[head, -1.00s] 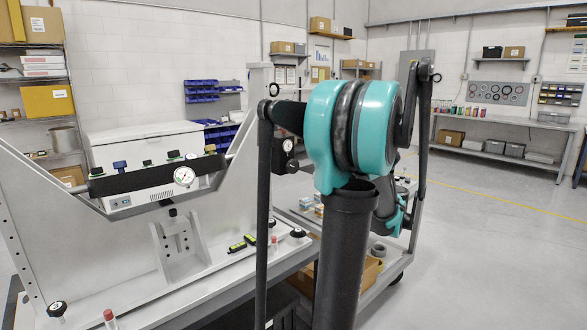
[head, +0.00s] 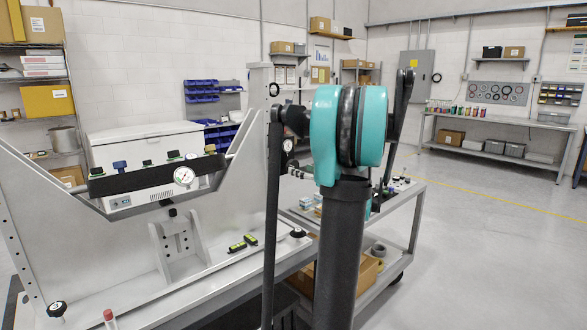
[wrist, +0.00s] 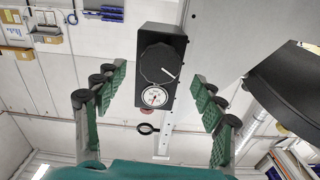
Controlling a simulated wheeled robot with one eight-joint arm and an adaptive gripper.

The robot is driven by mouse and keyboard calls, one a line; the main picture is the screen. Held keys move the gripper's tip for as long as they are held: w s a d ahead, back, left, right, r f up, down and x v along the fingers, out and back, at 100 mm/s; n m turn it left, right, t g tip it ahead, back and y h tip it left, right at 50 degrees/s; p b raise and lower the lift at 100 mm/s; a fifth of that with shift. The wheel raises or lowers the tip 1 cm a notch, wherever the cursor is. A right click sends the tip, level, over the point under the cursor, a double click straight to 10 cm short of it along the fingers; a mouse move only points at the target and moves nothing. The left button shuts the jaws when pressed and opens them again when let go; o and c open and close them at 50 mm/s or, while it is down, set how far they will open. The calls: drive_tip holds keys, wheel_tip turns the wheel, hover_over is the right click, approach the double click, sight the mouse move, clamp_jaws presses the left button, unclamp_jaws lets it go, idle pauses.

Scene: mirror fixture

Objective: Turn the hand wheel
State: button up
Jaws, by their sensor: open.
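A round black hand wheel (wrist: 160,63) with a white mark sits on the face of a black box (wrist: 143,35) in the wrist view. A white dial gauge (wrist: 154,97) is beside it on the same face. My gripper (wrist: 158,80) is open, with its green-padded fingers on either side of the box in the picture. No contact with the wheel shows, and the remaining distance is hard to judge. In the head view, the dial on the box (head: 288,145) shows small behind my arm. The wheel and gripper are not clear there.
A grey upright fixture with a black bar (head: 150,178) and a gauge (head: 183,176) stands at left. A dark block (wrist: 290,80) is close on the right in the wrist view. A cart (head: 400,235) stands behind my arm. Open floor (head: 480,260) lies at right.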

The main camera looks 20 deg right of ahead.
sight(295, 167)
drive_tip(key=shift+x, duration=2.65)
drive_tip(key=shift+c, duration=0.3)
drive_tip(key=c, duration=1.1)
drive_tip(key=m, duration=0.4)
drive_tip(key=shift+m, duration=0.3)
drive_tip(key=m, duration=0.3)
drive_tip(key=shift+m, duration=0.3)
drive_tip(key=m, duration=0.3)
drive_tip(key=shift+m, duration=2.2)
